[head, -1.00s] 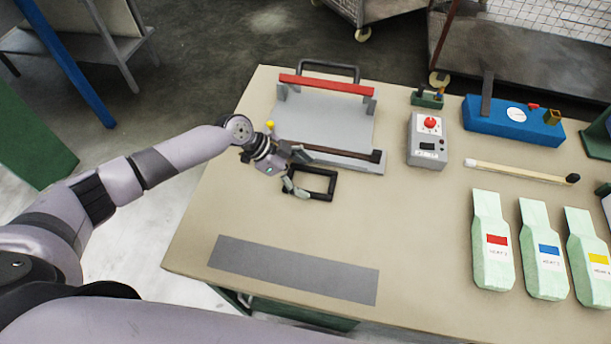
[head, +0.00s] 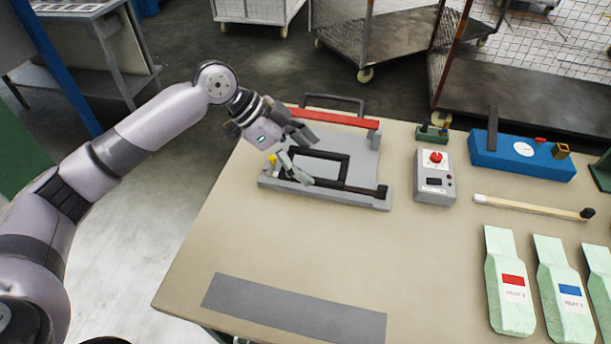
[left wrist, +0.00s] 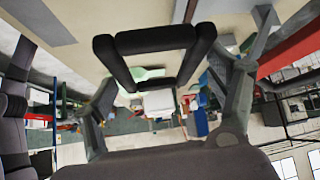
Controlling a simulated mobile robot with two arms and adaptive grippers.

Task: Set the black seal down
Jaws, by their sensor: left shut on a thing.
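The black seal, a dark rectangular frame (head: 345,169), is over the grey bed of the press (head: 366,157) in the head view. My left gripper (head: 297,153) is shut on its left side. Whether the seal touches the bed or hangs just above it, I cannot tell. In the left wrist view the seal (left wrist: 157,40) shows as an open black frame between my fingers. The fingers hide part of its left side in the head view. My right gripper is not in view.
The press has a red bar (head: 335,118) at its back and a dark bar along its front edge. A grey control box (head: 433,182) with a red knob stands right of it. A grey strip (head: 295,310) lies at the table's front; the tabletop between is bare.

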